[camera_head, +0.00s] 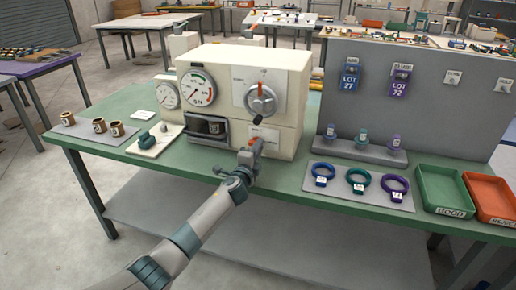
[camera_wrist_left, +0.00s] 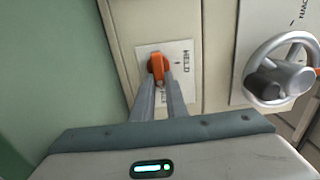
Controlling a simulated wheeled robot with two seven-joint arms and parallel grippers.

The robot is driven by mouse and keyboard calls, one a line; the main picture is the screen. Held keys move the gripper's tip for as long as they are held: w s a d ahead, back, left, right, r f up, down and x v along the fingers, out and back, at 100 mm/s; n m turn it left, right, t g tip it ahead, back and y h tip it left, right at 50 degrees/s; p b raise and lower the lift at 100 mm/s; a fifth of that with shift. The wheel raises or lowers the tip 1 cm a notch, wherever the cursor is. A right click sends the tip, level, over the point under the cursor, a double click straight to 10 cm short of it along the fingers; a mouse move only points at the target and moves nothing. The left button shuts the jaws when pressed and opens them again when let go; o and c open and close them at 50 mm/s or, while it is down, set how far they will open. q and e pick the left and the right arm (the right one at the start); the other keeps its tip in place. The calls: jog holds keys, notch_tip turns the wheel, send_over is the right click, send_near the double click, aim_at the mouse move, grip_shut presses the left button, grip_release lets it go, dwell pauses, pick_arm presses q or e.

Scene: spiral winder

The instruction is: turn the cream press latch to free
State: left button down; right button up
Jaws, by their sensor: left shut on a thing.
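The cream press (camera_head: 245,90) stands on the green table, with gauges and a handwheel on its front. Its orange latch (camera_wrist_left: 155,68) sits on a white label plate (camera_wrist_left: 180,58) low on the front. In the head view the latch (camera_head: 257,148) is mostly hidden by my gripper. My left gripper (camera_head: 250,156) reaches the press front. In the left wrist view, the left gripper's (camera_wrist_left: 162,84) two fingers are closed on the latch. "HELD" reads beside the latch; another word below it is partly covered by the fingers. My right gripper is in neither view.
The grey handwheel (camera_head: 261,98) is above the latch and shows in the wrist view (camera_wrist_left: 283,68). Brown cups (camera_head: 99,125) stand left; coloured rings (camera_head: 356,182) and green (camera_head: 447,188) and orange (camera_head: 492,196) trays lie right. A grey panel (camera_head: 420,90) stands behind.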

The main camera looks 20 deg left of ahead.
pick_arm(q)
jog(key=shift+f, duration=0.1)
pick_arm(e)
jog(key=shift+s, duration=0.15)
pick_arm(q)
jog(key=c, duration=1.8)
grip_release()
jog(key=shift+o, duration=0.2)
jog(key=shift+s, duration=0.15)
